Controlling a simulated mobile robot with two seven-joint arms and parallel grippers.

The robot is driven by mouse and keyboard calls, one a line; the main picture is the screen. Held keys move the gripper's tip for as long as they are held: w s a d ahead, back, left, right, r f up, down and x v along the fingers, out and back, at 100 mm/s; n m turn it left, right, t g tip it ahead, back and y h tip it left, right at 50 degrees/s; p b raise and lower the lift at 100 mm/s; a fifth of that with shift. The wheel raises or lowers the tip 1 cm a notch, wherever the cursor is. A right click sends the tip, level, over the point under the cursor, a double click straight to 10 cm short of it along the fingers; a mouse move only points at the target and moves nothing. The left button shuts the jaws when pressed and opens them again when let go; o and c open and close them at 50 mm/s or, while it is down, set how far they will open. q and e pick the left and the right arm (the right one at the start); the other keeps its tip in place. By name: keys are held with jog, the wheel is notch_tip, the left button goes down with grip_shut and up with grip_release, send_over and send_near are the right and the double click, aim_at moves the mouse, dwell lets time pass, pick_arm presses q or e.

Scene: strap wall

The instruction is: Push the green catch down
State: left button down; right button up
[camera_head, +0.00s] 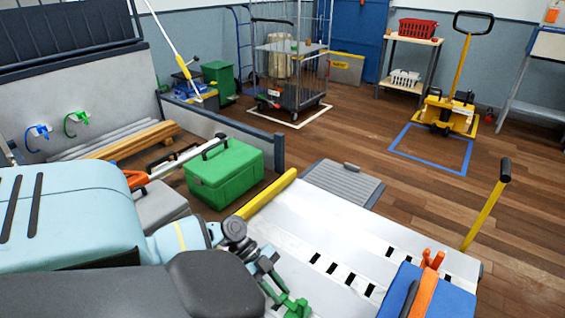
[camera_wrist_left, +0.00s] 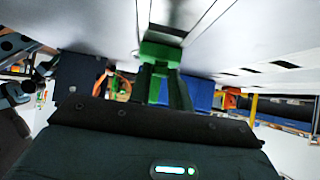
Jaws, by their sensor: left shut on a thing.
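The green catch (camera_head: 295,305) shows at the bottom of the head view, beside the white slotted panel. In the left wrist view the green catch (camera_wrist_left: 160,52) is at the centre, against a pale surface. My left gripper (camera_head: 272,280) comes in from the left and is shut on the green catch. The gripper's fingers are partly hidden, and the catch's lower part is cut off by the frame edge in the head view. My right gripper is not in view.
A white slotted panel (camera_head: 345,235) with a yellow edge lies beside the gripper. A blue case with an orange part (camera_head: 428,285) stands to its right. A green box (camera_head: 225,172) sits behind. Open wooden floor (camera_head: 400,190) lies beyond.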

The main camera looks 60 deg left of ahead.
pick_arm(q)
jog(key=shift+s+f+b, duration=0.1)
jog(key=shift+f+b, duration=0.3)
jog(key=shift+b, duration=0.1)
jog(key=shift+h, duration=0.5)
jog(key=c, duration=1.4)
grip_release()
jog(key=shift+o, duration=0.6)
jog(key=shift+r, duration=0.1)
jog(key=shift+a, duration=0.1)
jog(key=v, duration=0.6)
jog(key=shift+s+a+r, duration=0.1)
jog(key=shift+a+r, duration=0.1)
jog(key=shift+s+a+r, duration=0.15)
jog(key=shift+a+r, duration=0.15)
jog(key=shift+a, duration=0.15)
